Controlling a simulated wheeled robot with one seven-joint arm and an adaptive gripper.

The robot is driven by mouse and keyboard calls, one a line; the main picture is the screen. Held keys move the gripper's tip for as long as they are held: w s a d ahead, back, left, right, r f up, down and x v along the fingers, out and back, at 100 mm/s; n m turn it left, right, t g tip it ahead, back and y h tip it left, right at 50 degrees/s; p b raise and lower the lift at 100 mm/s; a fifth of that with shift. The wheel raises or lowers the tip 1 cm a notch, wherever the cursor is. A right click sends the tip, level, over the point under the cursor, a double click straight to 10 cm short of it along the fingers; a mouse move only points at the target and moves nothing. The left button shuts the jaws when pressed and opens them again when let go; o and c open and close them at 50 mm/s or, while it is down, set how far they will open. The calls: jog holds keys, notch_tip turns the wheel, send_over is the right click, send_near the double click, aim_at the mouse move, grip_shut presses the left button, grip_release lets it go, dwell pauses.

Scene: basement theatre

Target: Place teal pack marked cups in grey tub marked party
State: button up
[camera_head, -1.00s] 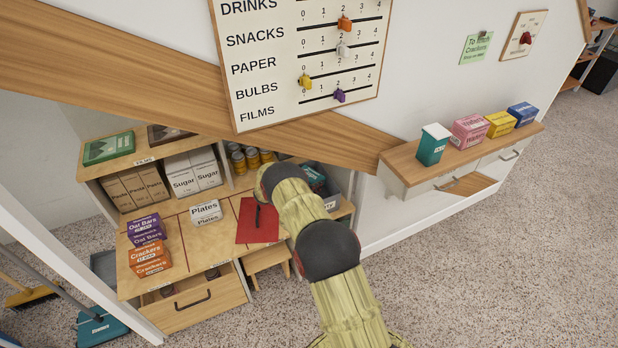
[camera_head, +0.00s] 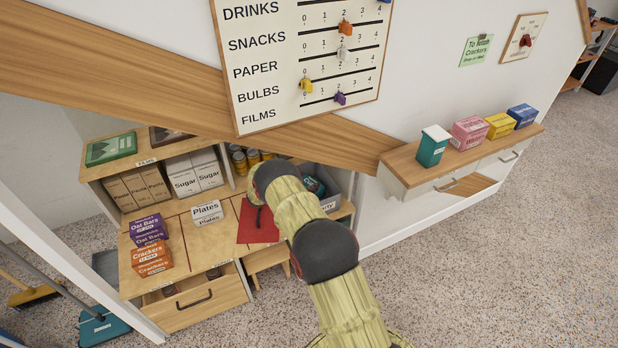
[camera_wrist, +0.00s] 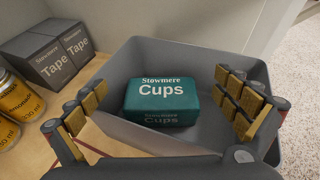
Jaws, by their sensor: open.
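The teal pack marked Cups (camera_wrist: 162,101) lies inside the grey tub (camera_wrist: 130,58) in the wrist view, label facing up, and looks to rest on the tub's floor. My gripper (camera_wrist: 160,86) is open, its fingers spread on the pack's left and right with gaps on both sides. In the head view the grey tub (camera_head: 346,184) stands at the right end of the shelf unit, partly hidden by my arm. Only the end of its label shows, reading about "RTY".
Grey Tape boxes (camera_wrist: 48,57) and yellow cans (camera_wrist: 14,100) stand left of the tub. A white Plates pack (camera_head: 207,212), a red sheet (camera_head: 254,226) and Oat Bars and Crackers boxes (camera_head: 150,243) are on the worktop. A sloping wooden beam (camera_head: 180,90) runs above.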

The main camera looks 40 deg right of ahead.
jog(key=p+v, duration=0.2)
jog(key=v, duration=0.6)
jog(key=shift+a, duration=0.15)
jog(key=shift+s, duration=0.1)
